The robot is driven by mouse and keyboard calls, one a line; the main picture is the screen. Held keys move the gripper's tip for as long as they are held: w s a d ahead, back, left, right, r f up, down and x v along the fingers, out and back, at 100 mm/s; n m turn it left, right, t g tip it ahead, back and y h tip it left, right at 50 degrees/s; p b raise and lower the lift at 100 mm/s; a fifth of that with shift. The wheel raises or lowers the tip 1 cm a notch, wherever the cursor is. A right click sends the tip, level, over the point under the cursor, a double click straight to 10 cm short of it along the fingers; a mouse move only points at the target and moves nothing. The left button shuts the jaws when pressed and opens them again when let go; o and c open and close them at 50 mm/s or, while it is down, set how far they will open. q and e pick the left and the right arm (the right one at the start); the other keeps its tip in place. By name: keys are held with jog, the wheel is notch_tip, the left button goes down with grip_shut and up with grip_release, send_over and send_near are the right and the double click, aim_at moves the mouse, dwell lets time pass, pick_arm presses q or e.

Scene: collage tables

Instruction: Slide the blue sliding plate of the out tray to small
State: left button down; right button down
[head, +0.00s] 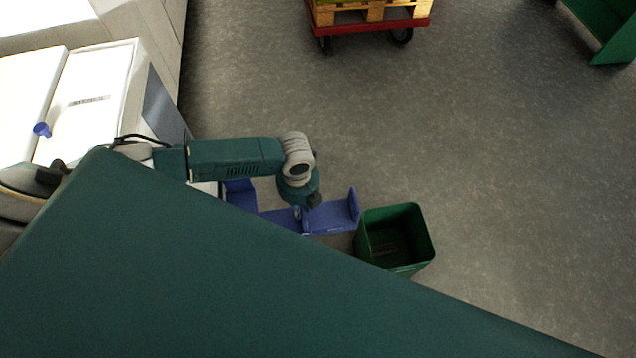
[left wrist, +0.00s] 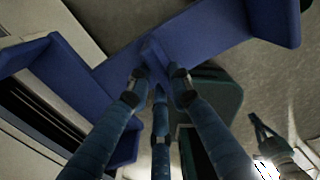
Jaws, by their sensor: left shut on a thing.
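The out tray's blue sliding plate (head: 332,217) shows in the head view beyond the edge of my dark green body, with an upright blue end at its right. More blue tray parts (head: 240,194) lie to its left; my arm and body hide much of the tray. My left gripper (head: 311,203) points down over the blue plate. In the left wrist view its three fingers (left wrist: 158,85) are closed around a small raised blue part of the plate (left wrist: 205,32).
A green bin (head: 397,238) stands just right of the blue plate. A white machine (head: 92,98) stands at the left. A red trolley with a wooden pallet (head: 368,22) is at the top. The grey floor between is clear.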

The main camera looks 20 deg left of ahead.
pick_arm(q)
jog(key=c, duration=1.5)
grip_release()
jog(key=shift+c, duration=0.2)
jog(key=shift+r, duration=0.15)
notch_tip(320, 180, up, 12)
jog(key=shift+f, duration=0.2)
